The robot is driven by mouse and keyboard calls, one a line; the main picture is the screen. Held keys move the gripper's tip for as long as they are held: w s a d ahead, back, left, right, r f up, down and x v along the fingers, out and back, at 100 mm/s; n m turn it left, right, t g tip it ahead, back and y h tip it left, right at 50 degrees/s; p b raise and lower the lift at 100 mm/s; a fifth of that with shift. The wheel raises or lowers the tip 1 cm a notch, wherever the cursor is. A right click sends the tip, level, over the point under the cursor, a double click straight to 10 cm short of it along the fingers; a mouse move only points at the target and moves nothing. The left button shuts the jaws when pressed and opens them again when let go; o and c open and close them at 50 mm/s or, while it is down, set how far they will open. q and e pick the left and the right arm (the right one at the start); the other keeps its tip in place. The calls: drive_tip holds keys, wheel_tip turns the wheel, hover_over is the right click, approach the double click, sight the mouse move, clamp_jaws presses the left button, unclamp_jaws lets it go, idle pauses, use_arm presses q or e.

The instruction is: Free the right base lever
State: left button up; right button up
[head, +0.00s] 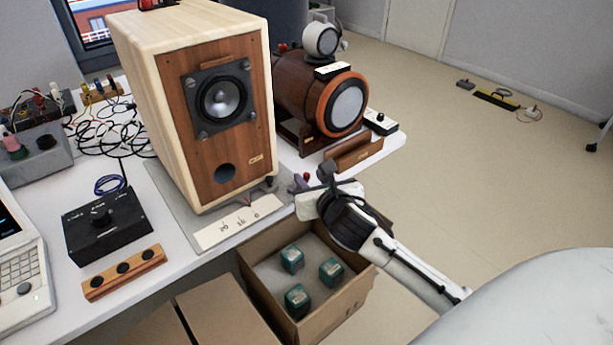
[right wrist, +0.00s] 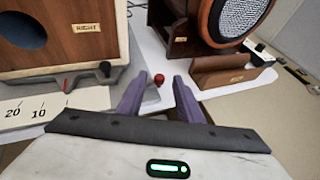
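The wooden speaker (head: 225,120) stands upright on a grey base plate (head: 180,205) at the table's front edge; its tag reads "RIGHT" in the right wrist view. A small dark knob (right wrist: 105,68) sits at the base's right front corner. A red ball knob (right wrist: 159,79), also in the head view (head: 306,176), is just right of it; I cannot tell which of the two is the lever. My right gripper (right wrist: 160,82) is open and empty, its purple fingers apart, the red knob showing between the tips. Contact is not visible. My left gripper is not in view.
A white scale strip (head: 238,222) lies before the speaker. Below the table edge is an open cardboard box (head: 362,290) with several green blocks. A brown cylindrical speaker (head: 300,85) and a wooden holder (head: 353,152) stand to the right. A black dial box (head: 105,220) is left.

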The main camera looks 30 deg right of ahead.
sight(307, 175)
drive_tip(key=shift+x, duration=2)
